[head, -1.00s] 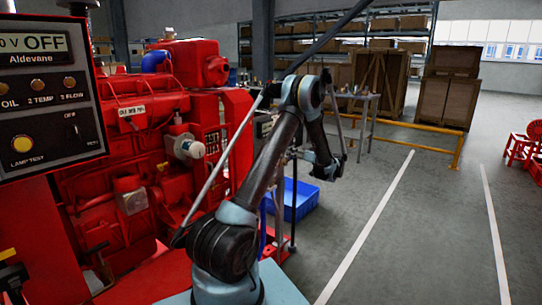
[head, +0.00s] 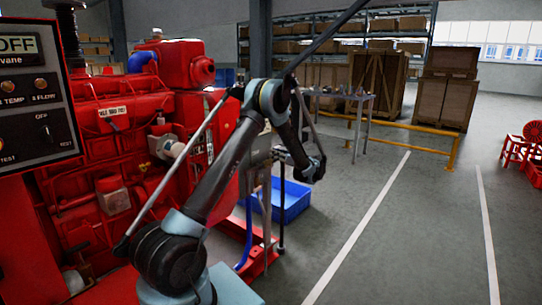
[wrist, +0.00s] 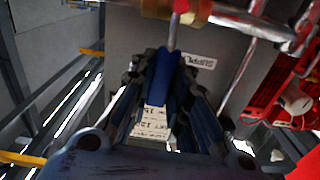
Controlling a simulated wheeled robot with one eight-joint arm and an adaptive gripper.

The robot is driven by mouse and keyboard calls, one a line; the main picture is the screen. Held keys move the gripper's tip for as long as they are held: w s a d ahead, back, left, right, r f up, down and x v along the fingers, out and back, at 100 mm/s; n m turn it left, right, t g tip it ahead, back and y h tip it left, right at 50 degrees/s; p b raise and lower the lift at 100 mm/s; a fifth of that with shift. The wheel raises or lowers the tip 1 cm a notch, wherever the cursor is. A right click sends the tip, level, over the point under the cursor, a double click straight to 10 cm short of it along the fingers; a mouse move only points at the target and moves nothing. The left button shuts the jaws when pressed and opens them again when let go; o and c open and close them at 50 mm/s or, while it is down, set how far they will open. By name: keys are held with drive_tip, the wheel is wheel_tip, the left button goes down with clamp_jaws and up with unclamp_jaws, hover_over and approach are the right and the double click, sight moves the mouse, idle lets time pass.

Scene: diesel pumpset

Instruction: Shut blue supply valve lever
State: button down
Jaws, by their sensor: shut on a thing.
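The blue supply valve lever (wrist: 163,76) shows in the wrist view as a blue handle on a thin metal stem, in the upper middle. My gripper (wrist: 165,62) is shut on it, with a dark finger on each side. A white label with "SUPPL" lettering (wrist: 199,60) is just right of the lever on a grey panel. In the head view the end of my arm hangs right of the red engine, and the lever cannot be made out there.
Pipes with a brass fitting (wrist: 178,10) cross the top of the wrist view, close to my fingers. In the head view the red diesel engine (head: 115,130) stands left. A blue bin (head: 291,207) lies on the floor behind my arm.

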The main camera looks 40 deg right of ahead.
drive_tip(key=c, duration=1.6)
unclamp_jaws()
drive_tip(key=shift+f, duration=0.1)
drive_tip(key=shift+o, duration=0.4)
drive_tip(key=s+d, duration=0.2)
drive_tip(key=s, duration=0.9)
drive_tip(key=shift+s, duration=0.35)
